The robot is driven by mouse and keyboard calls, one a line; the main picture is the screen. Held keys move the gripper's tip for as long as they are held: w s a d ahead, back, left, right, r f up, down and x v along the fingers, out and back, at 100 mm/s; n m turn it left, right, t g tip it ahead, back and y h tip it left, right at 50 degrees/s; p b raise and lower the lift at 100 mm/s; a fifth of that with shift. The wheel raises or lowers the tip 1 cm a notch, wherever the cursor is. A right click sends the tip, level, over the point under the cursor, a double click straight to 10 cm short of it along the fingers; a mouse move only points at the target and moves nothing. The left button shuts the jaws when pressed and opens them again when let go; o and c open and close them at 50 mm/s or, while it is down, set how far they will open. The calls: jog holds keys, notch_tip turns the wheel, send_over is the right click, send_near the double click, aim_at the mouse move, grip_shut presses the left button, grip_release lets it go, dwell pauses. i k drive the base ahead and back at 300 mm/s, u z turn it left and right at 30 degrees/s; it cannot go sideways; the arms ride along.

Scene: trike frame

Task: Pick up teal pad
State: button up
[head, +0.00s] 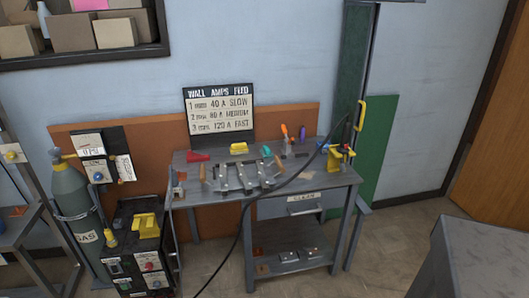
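A small teal item (267,151) lies on the workbench top (325,180), right of a yellow item (239,148) and behind the metal frame parts. It is the only clearly teal thing I see and may be the teal pad, but it is too small to make out its shape. My gripper is not in view.
Metal frame parts (245,178) lie across the bench's middle and front. A red item (198,156) sits at the left and a yellow clamp-like tool (342,155) at the right. A black cable (300,172) crosses the bench. A gas cylinder (75,205) and a welder box (140,250) stand left. Open floor (390,250) lies right.

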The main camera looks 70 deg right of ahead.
aim_at(266, 152)
jog(key=z, duration=0.2)
jog(key=i, duration=0.7)
jog(key=z, duration=0.8)
jog(key=i, duration=0.5)
jog(key=z, duration=0.2)
